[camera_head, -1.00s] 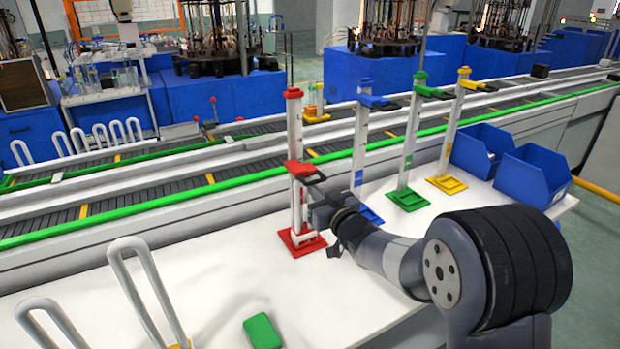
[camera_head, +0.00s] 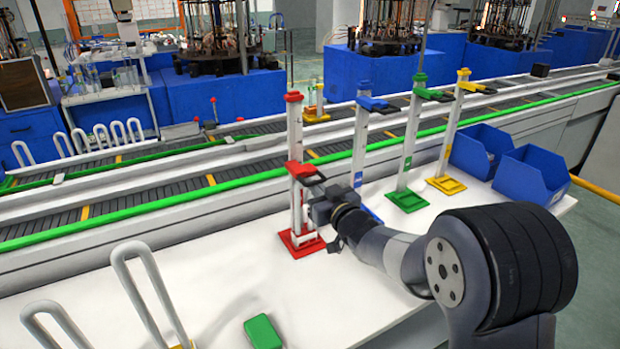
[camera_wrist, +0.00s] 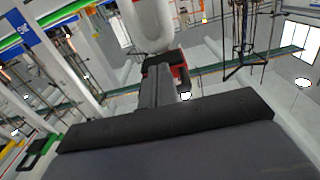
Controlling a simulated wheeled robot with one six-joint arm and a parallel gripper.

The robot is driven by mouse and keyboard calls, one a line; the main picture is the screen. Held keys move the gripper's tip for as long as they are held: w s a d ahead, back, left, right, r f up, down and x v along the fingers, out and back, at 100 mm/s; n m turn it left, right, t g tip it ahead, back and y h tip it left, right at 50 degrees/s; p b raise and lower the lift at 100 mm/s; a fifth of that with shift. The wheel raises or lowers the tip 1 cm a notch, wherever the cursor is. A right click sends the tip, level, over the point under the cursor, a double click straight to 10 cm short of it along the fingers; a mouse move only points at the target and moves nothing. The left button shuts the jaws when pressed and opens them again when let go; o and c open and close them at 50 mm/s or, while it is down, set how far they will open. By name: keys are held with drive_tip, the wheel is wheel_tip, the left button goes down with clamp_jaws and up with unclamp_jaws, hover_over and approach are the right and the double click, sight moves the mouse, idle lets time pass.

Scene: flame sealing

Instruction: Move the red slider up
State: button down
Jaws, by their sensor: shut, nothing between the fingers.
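The red slider (camera_head: 298,170) sits partway up a white upright post (camera_head: 295,130) with a red top and a red base (camera_head: 301,243). Its dark handle sticks out to the right. My gripper (camera_head: 316,202) is shut and empty, just below the handle and right of the post. Whether it touches the handle I cannot tell. In the wrist view my shut fingers (camera_wrist: 165,85) point at the post (camera_wrist: 152,25), and a bit of the red slider (camera_wrist: 181,72) shows beside them, mostly hidden.
Blue (camera_head: 361,130), green (camera_head: 408,140) and yellow (camera_head: 451,130) slider posts stand to the right, their sliders near the top. Two blue bins (camera_head: 533,178) are at the table's right end. A green block (camera_head: 262,332) lies in front. A conveyor (camera_head: 150,190) runs behind.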

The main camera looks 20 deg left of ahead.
wheel_tip(320, 180, up, 14)
drive_tip(key=p, duration=0.9)
drive_tip(key=shift+f, duration=0.15)
idle(1.8)
drive_tip(key=shift+f, duration=0.1)
drive_tip(key=f+b+v, duration=0.1)
drive_tip(key=b+v, duration=0.1)
drive_tip(key=v, duration=0.8)
drive_tip(key=shift+f, duration=0.25)
idle(0.4)
drive_tip(key=shift+a, duration=0.1)
drive_tip(key=p+x, duration=0.1)
drive_tip(key=x, duration=0.8)
drive_tip(key=shift+w+a, duration=0.3)
